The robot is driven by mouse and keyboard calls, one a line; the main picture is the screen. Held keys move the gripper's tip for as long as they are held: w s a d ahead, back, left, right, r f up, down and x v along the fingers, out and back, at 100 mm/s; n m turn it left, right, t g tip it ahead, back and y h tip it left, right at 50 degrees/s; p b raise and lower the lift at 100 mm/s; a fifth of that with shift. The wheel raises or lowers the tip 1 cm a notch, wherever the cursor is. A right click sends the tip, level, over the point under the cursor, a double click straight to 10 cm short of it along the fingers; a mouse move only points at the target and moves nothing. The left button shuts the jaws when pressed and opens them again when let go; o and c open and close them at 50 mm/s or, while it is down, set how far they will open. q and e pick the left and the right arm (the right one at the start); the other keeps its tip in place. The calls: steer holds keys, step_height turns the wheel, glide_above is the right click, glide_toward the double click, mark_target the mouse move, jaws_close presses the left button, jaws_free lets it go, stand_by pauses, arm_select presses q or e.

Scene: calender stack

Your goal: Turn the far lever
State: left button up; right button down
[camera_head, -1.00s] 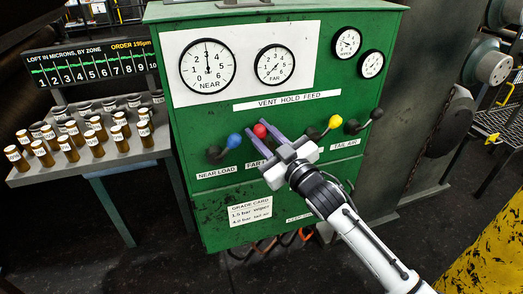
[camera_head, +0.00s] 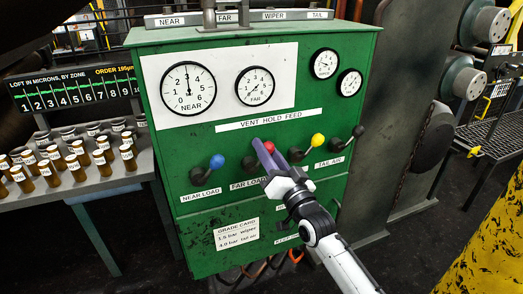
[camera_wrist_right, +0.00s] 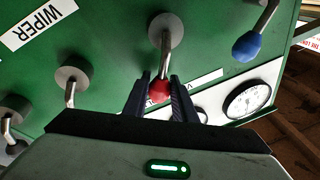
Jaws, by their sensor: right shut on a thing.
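The far lever has a red knob (camera_head: 269,148) and sits above the FAR LOAD label on the green panel. My right gripper (camera_head: 265,150) reaches it from the lower right, its purple fingers close together at the knob. In the right wrist view, the red knob (camera_wrist_right: 159,91) lies between the two dark fingers (camera_wrist_right: 160,100), and its metal stem runs to a round grey hub (camera_wrist_right: 166,31). The gripper is shut on the knob. The FAR gauge (camera_head: 256,86) is above; its needle is too small to read surely. My left gripper is not in view.
The blue-knobbed near lever (camera_head: 217,161) stands left of the red one. The yellow-knobbed lever (camera_head: 318,140) and the black tail air lever (camera_head: 358,131) stand to the right. A bench (camera_head: 105,187) with several brown bottles is at left. A yellow post (camera_head: 488,245) is at lower right.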

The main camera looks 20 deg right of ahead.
steer(key=shift+d+f+m+h, duration=0.15)
steer(key=shift+d+m+h, duration=0.05)
steer(key=shift+m, duration=0.4)
steer(key=shift+d+f+m+h, duration=0.15)
steer(key=shift+d+m+h, duration=0.05)
steer(key=shift+m, duration=0.4)
steer(key=c, duration=1.5)
jaws_free()
steer(key=shift+f, duration=0.1)
steer(key=shift+o, duration=0.2)
steer(key=shift+d, duration=0.1)
steer(key=v, duration=1)
steer(key=shift+b, duration=0.35)
steer(key=shift+f, duration=0.15)
